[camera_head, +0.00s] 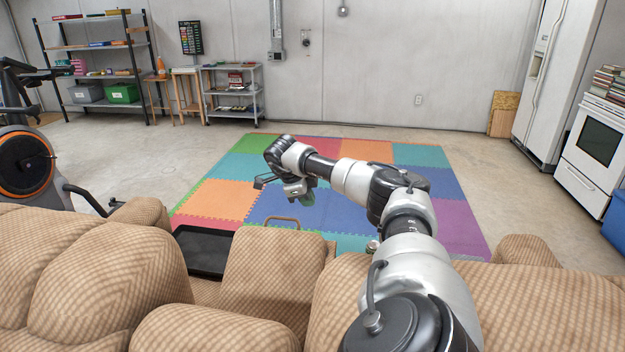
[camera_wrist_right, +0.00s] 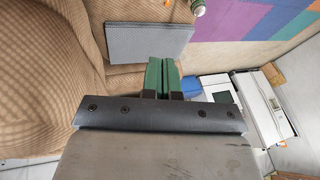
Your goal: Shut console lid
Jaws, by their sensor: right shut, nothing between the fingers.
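The console lid (camera_head: 275,262) appears to be the tan padded block in the middle of the recliner. It stands raised, with a thin brown handle (camera_head: 283,220) at its top edge. In the right wrist view, a flat grey panel (camera_wrist_right: 148,42) lies beyond the fingers, apparently the lid's underside; how it joins the lid is unclear. My right gripper (camera_head: 307,197) is over the mat, beyond and above the lid, apparently apart from it. Its green fingers (camera_wrist_right: 162,78) are shut together and empty. The console's opening is hidden behind the lid. My left gripper is out of view.
The tan recliner (camera_head: 90,255) spans the foreground. A black tray (camera_head: 204,250) lies left of the lid. A small bottle-like object (camera_head: 372,247) is partly hidden by my right arm. An exercise bike (camera_head: 28,170) stands left. The coloured mat (camera_head: 215,200) beyond is clear.

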